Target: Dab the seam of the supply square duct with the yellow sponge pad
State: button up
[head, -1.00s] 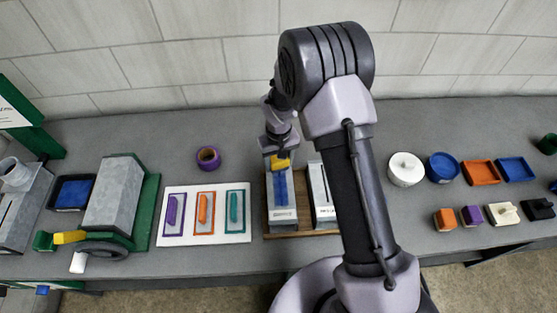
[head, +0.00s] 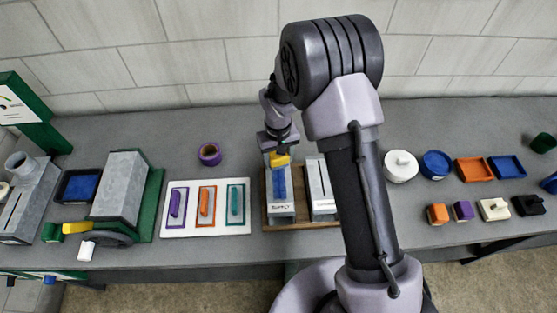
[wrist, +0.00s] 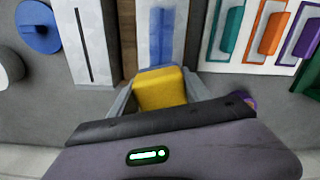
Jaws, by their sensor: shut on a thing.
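The supply square duct (head: 281,209) is a grey box labelled SUPPLY on a wooden board. A blue band (head: 281,183) runs along its top face over the seam; it also shows in the wrist view (wrist: 161,35). My gripper (head: 279,154) is at the duct's far end, shut on the yellow sponge pad (wrist: 160,88). The pad (head: 280,161) sits at the far end of the blue band. I cannot tell whether it touches the duct. The pad hides the seam beneath it.
A second grey duct with a dark slot (head: 320,186) stands close on the right. A white board (head: 188,224) with coloured pieces lies left, a purple roll (head: 210,154) behind it. White (head: 400,168) and blue (head: 436,166) round containers stand right, beyond my arm.

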jog(key=shift+r+p, duration=0.8)
jog(key=shift+r, duration=0.85)
